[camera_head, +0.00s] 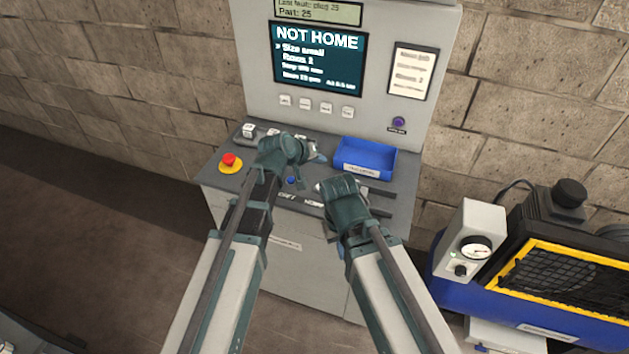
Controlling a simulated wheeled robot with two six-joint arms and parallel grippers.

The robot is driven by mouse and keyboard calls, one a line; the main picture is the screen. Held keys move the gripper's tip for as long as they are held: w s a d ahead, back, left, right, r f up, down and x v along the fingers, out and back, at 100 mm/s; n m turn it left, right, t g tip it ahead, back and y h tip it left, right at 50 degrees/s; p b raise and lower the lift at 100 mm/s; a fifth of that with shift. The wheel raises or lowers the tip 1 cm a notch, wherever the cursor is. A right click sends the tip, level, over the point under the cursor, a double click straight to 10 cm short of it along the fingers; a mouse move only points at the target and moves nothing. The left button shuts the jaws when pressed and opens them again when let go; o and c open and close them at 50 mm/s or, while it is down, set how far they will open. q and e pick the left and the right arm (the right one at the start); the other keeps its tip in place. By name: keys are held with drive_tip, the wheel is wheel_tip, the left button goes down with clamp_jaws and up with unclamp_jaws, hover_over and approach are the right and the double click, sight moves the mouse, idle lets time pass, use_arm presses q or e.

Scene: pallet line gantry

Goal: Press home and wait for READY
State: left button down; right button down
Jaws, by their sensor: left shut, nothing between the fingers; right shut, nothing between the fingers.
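The control cabinet's screen (319,58) reads NOT HOME in large letters, with smaller lines such as "Size small" below. On the sloped desk (226,182) a blue button (291,181) shows between my two grippers. Below it are white labels, and one (314,203) seems to read HOME. Any button right above that label is hidden or too small to make out. My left gripper (317,157) is shut and empty, over the desk above the blue button. My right gripper (320,187) is shut and empty, close to the HOME label. I cannot tell whether its tips touch anything.
A red emergency stop (229,160) on a yellow base sits at the desk's left. A blue tray (365,159) stands on the desk's right side. Several small keys sit under the screen, with a purple button (399,122) to their right. A blue-and-yellow machine (477,287) stands at the right.

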sight(318, 189)
use_arm(q)
drive_tip(key=shift+f, duration=0.1)
idle(0.3)
wheel_tip(318, 189, down, 9)
drive_tip(key=b, duration=0.9)
idle(1.6)
drive_tip(key=shift+f+b, duration=0.25)
drive_tip(key=shift+b, duration=0.1)
drive_tip(key=shift+f+b, duration=0.4)
drive_tip(key=shift+b, duration=0.05)
idle(0.6)
drive_tip(key=shift+r, duration=0.15)
idle(0.3)
drive_tip(key=shift+r+p, duration=0.7)
drive_tip(key=shift+p, duration=0.2)
